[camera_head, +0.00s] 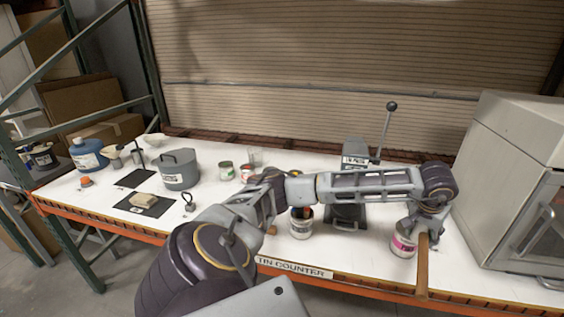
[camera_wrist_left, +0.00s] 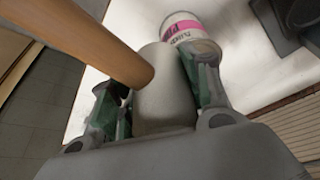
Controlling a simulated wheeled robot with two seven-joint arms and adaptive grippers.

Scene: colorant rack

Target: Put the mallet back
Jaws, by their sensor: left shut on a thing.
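The mallet has a grey cylindrical head (camera_wrist_left: 162,92) and a brown wooden handle (camera_wrist_left: 85,35). My left gripper (camera_head: 428,222) is shut on the mallet head, with one finger on each side of it in the wrist view (camera_wrist_left: 158,100). In the head view the handle (camera_head: 422,268) extends from the gripper across the counter's front edge. Most of the head is hidden there by the gripper. A tin with a pink label (camera_head: 403,241) stands close beside the gripper; it also shows beyond the mallet head in the wrist view (camera_wrist_left: 187,28). My right gripper is not in view.
The white counter (camera_head: 477,258) has a large grey cabinet (camera_head: 515,170) at right. A lever press (camera_head: 356,158) stands behind my arm, with another tin (camera_head: 301,225) in front. A grey pot (camera_head: 180,170), blue jug (camera_head: 88,155) and dark mat (camera_head: 145,205) are left.

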